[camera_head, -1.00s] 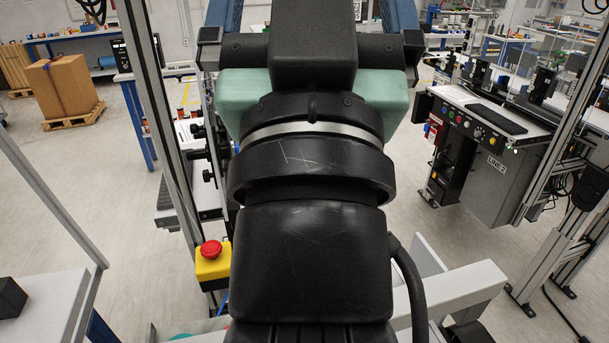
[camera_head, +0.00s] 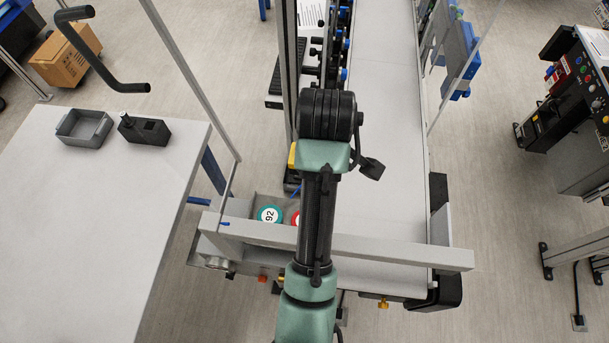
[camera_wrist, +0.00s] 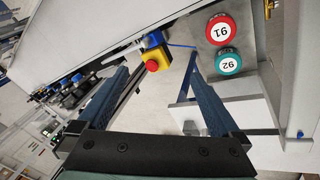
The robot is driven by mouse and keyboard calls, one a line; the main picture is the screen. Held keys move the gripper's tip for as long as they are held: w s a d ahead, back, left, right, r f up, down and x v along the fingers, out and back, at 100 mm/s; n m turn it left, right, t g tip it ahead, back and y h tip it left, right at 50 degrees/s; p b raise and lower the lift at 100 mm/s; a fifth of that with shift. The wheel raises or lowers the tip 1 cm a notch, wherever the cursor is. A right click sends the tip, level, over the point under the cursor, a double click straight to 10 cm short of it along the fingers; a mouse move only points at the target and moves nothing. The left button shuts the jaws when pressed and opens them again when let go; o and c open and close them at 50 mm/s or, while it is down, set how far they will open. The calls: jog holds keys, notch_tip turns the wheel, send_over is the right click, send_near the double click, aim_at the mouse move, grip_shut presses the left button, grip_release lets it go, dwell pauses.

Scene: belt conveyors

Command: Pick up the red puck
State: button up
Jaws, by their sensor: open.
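The red puck (camera_wrist: 221,30), with a white face marked 91, shows at the upper right of the wrist view. In the head view only a sliver of the red puck (camera_head: 296,218) shows beside my arm, which hides the rest. It sits next to a teal puck (camera_head: 269,214) marked 92, which also shows in the wrist view (camera_wrist: 228,62). Both lie on a grey metal tray (camera_head: 238,208) beside the conveyor. My gripper (camera_wrist: 162,74) is open, with nothing between its dark blue fingers. The pucks lie beyond and to the right of the fingers in the wrist view.
A yellow box with a red stop button (camera_wrist: 153,62) stands near the tray. A metal crossbar (camera_head: 400,250) runs across the conveyor's near end. The conveyor belt (camera_head: 378,130) is clear. A white table (camera_head: 90,230) at left holds a grey bin (camera_head: 84,128).

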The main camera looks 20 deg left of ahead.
jog(key=s+f+n+g+b, duration=0.1)
jog(key=s+f, duration=0.1)
jog(key=f, duration=0.1)
jog(key=s+f+n+g+b, duration=0.1)
jog(key=s+f+n+b, duration=0.1)
jog(key=f, duration=0.2)
jog(key=s+f+n+g+h+b, duration=0.1)
jog(key=s+f+g, duration=0.1)
jog(key=f, duration=0.2)
jog(key=shift+s+a+f+n+b, duration=0.15)
jog(key=shift+s+a+n+b, duration=0.15)
jog(key=shift+s+b, duration=0.1)
jog(key=shift+d+f+p, duration=0.1)
jog(key=shift+f+p, duration=0.9)
jog(key=shift+f, duration=0.55)
jog(key=shift+f+p, duration=0.55)
jog(key=shift+f, duration=1.55)
jog(key=c, duration=1.4)
jog(key=shift+o, duration=0.2)
jog(key=shift+r, duration=0.15)
